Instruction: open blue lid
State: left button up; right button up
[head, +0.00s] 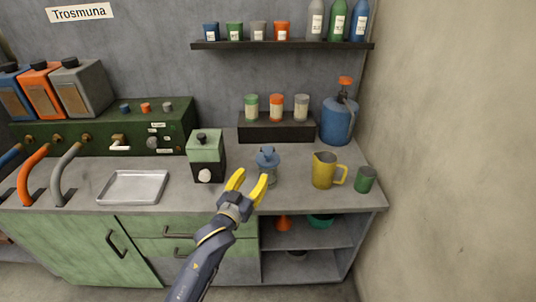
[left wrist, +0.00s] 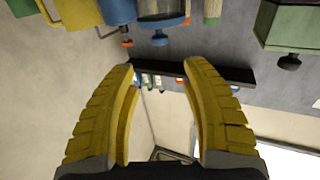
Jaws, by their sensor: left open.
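A clear jar (head: 269,177) with a blue lid (head: 267,157) and a round knob on top stands on the counter, right of the green and black canister. The lid sits on the jar. In the left wrist view the blue lid (left wrist: 163,22) appears upside down at the top edge, its knob pointing down. My left gripper (head: 250,182) is open, its two yellow fingers spread and empty. In the head view it overlaps the jar's left side, in front of it; I see no contact with the lid. My right gripper is in neither view.
The green and black canister (head: 207,156) stands left of the jar. The yellow pitcher (head: 324,171) and green cup (head: 365,179) are to the right. A low black rack (head: 276,130) with several small jars and a blue jug (head: 338,121) stand behind. A metal tray (head: 134,187) lies left.

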aim_at(267, 156)
pick_arm(q)
jog(key=x, duration=1.3)
jog(key=shift+w, duration=0.35)
grip_shut()
